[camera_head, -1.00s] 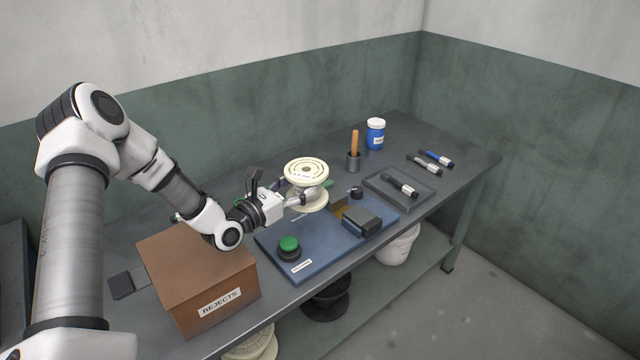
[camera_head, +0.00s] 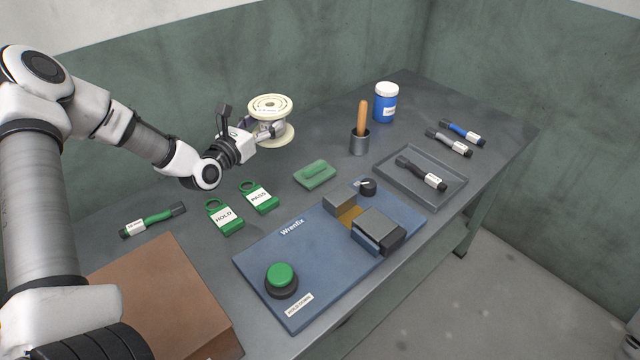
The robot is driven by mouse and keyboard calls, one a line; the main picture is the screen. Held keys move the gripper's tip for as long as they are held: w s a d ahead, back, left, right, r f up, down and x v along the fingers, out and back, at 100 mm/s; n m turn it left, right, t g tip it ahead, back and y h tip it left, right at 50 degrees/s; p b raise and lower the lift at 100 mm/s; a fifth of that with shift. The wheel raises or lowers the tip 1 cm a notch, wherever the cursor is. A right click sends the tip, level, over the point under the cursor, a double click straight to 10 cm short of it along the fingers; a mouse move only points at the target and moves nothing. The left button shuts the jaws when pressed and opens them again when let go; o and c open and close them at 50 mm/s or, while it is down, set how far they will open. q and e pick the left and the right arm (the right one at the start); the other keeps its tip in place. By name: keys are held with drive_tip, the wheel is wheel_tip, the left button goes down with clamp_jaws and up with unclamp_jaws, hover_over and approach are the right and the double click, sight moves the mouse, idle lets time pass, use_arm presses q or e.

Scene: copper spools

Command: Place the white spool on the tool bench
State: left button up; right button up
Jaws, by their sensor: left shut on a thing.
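The white spool (camera_head: 270,104) is cream-white with a slotted round top flange. It is upright in my left gripper (camera_head: 268,133), which is shut on it between the flanges. The spool is over the back part of the grey tool bench (camera_head: 330,210); I cannot tell whether its lower flange touches the bench top.
A blue board (camera_head: 320,265) with a green button and dark blocks lies at the front. Green HOLD (camera_head: 224,217) and PASS (camera_head: 259,197) tags, a green pad (camera_head: 314,174), a brush cup (camera_head: 360,141), a blue jar (camera_head: 386,103) and a marker tray (camera_head: 420,175) surround clear patches. A brown box (camera_head: 165,300) stands front left.

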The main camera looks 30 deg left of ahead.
use_arm(q)
drive_tip(key=shift+f+b, duration=0.35)
drive_tip(key=shift+f, duration=0.5)
wheel_tip(320, 180, down, 9)
drive_tip(key=shift+w+b, duration=0.1)
drive_tip(key=shift+b, duration=0.6)
drive_tip(key=shift+w+a+f, duration=0.1)
drive_tip(key=shift+f, duration=0.2)
use_arm(e)
wheel_tip(320, 180, down, 3)
drive_tip(key=shift+w+a, duration=0.1)
drive_tip(key=shift+w, duration=0.05)
drive_tip(key=shift+f, duration=0.1)
use_arm(q)
drive_tip(key=shift+f, duration=0.1)
drive_tip(key=o, duration=1.5)
